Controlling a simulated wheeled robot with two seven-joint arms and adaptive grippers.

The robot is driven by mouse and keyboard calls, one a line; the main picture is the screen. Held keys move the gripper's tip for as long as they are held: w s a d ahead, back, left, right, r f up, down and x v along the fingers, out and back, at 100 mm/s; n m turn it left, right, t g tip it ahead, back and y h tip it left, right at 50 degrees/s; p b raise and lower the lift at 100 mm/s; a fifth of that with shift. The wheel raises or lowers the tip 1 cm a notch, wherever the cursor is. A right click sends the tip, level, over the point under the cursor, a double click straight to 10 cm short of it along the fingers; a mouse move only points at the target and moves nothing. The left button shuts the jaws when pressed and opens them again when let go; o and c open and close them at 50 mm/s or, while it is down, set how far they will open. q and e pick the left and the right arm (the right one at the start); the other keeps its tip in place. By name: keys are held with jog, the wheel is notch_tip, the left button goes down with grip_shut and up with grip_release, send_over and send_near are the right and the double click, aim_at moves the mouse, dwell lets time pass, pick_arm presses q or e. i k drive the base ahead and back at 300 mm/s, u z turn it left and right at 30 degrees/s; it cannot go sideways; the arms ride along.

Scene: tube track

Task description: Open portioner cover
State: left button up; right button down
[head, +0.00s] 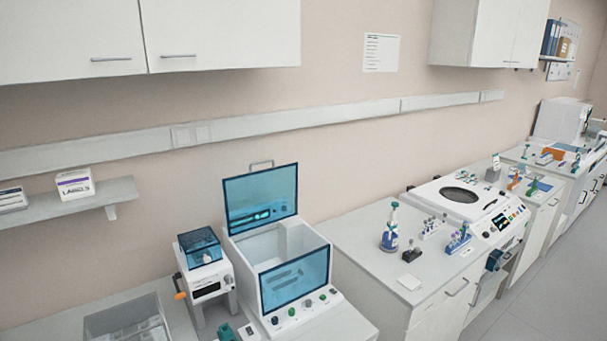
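A large white benchtop machine (240,286) stands at bottom centre, and I take it to be the portioner. Its blue see-through cover (260,198) with a grey handle on top stands raised at the back, so the white inside shows. A second blue pane (295,278) forms its front, above a row of knobs. To its left is a smaller white device (208,280) with a blue see-through top (199,246) that looks closed and an orange knob on its side. No label tells for sure which one is the portioner. Neither of my grippers is in view.
A grey bin (95,325) with pale items is at bottom left. A shelf (60,206) and cupboards (215,35) are on the wall. Floor (540,300) is clear at right.

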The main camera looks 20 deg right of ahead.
aim_at(230, 234)
jog(key=z, duration=2.4)
jog(key=i, duration=1.9)
jog(key=u, duration=3.3)
